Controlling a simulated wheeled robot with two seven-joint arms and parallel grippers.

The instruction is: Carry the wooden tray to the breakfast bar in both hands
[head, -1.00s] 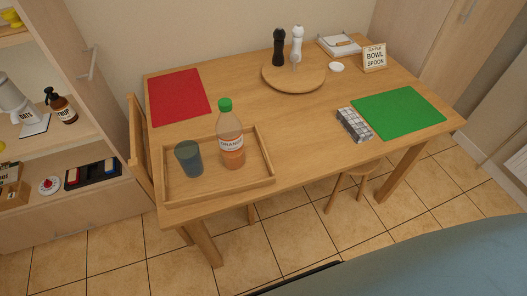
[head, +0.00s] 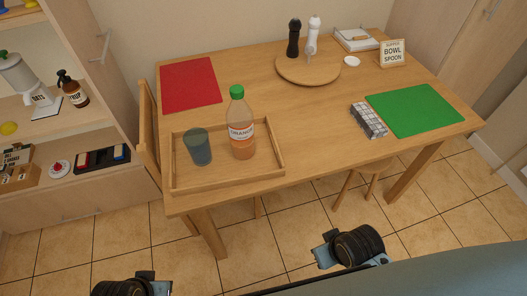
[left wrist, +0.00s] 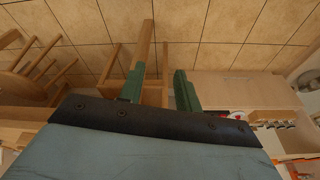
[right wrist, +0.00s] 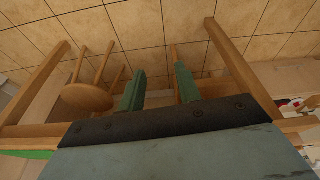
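The wooden tray (head: 230,181) lies flat on the front left corner of the wooden table in the head view. A blue-grey cup (head: 198,147) and an orange drink bottle (head: 240,128) with a green cap stand upright in it. My left gripper (left wrist: 160,74) is open and empty, its green fingers apart. My right gripper (right wrist: 158,72) is also open and empty. In the head view both wrists show at the bottom, in front of the table and apart from the tray; their fingers are hard to see there. I cannot make out the breakfast bar.
The table (head: 315,143) also holds a red mat (head: 190,84), a green mat (head: 414,109), a patterned box (head: 368,120), a round board (head: 290,72) with two mills, and a sign (head: 392,53). A chair (head: 150,130) stands at the left, a stool (head: 358,180) underneath.

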